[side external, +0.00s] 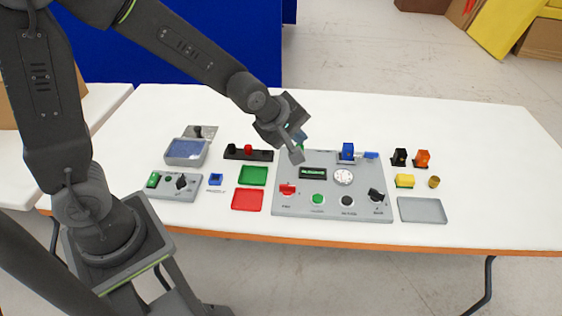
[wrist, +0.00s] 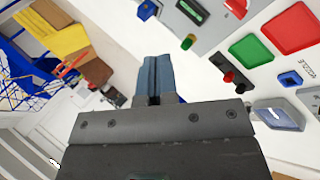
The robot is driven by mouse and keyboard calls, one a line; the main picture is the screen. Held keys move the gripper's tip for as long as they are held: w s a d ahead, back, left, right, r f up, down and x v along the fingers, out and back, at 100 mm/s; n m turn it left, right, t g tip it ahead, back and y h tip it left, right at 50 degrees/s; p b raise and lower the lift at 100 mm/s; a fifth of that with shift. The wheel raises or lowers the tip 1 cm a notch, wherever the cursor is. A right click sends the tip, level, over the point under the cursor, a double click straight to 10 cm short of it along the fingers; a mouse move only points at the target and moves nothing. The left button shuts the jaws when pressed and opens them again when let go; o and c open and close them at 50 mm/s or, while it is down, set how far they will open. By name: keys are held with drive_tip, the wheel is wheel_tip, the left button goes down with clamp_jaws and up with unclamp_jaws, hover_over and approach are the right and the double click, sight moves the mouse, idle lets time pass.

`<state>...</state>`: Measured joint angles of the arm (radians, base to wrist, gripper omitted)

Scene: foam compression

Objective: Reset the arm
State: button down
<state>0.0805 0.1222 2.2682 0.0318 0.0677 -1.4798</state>
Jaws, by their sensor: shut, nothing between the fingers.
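My gripper (side external: 298,148) is shut and empty. It hangs above the back left edge of the grey control panel (side external: 380,208), apart from the table. In the wrist view my gripper (wrist: 153,72) shows as two blue-grey fingers pressed together. The panel carries a small display (side external: 312,173), a round white dial (side external: 343,177), a red switch (side external: 288,188), a green button (side external: 318,200) and a black knob (side external: 376,195). My gripper covers part of the panel's back left corner.
A green tray (side external: 252,176) and a red tray (side external: 247,200) lie left of the panel.

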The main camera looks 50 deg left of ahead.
drive_tip(key=s+a+r+m+g, duration=0.1)
drive_tip(key=s+r+m, duration=0.4)
drive_tip(key=s, duration=0.5)
drive_tip(key=s+a+r+m+g, duration=0.1)
drive_tip(key=s+r+m, duration=0.4)
drive_tip(key=s+m, duration=0.5)
drive_tip(key=shift+s+a+r+m+y, duration=0.25)
drive_tip(key=shift+a+r+m+y, duration=0.1)
drive_tip(key=shift+a, duration=0.25)
